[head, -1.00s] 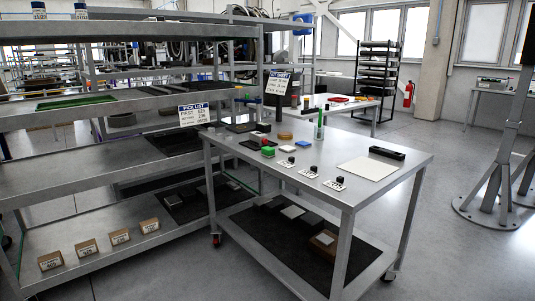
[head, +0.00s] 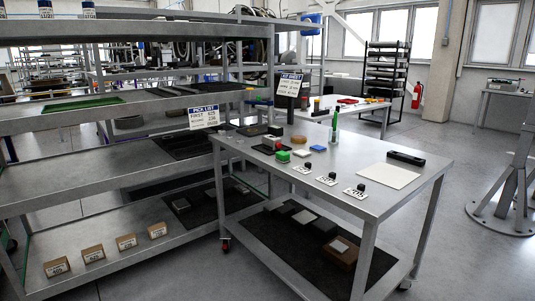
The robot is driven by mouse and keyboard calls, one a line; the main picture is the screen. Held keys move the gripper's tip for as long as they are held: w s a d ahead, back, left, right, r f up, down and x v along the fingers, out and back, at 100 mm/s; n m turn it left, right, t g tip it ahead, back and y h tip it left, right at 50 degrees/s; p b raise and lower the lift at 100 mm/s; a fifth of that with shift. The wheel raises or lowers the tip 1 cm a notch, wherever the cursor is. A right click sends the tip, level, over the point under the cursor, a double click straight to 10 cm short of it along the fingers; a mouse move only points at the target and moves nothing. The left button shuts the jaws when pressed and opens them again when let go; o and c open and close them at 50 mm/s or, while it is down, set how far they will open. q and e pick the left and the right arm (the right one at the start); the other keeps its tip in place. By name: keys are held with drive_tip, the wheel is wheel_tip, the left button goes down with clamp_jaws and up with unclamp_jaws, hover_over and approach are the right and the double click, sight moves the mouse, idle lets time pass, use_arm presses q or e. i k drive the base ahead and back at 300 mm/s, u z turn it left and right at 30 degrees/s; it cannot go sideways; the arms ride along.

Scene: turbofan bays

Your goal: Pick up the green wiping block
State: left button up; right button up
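A small green block (head: 283,156) sits on the metal table top (head: 375,158), left of its middle and near the front left edge. It looks like the green wiping block. A dark tray (head: 262,149) lies just behind it, and a small white block (head: 302,153) lies to its right. Neither of my grippers shows in the head view.
A white sheet (head: 389,176) and a black case (head: 406,158) lie on the table's right part. Black-knobbed pieces on labels (head: 328,179) line the front. A green bottle (head: 334,128) stands at the back. Metal shelving (head: 70,171) stands close on the left.

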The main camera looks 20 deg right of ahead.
sight(282, 156)
drive_tip(key=i, duration=3.45)
drive_tip(key=z, duration=3.25)
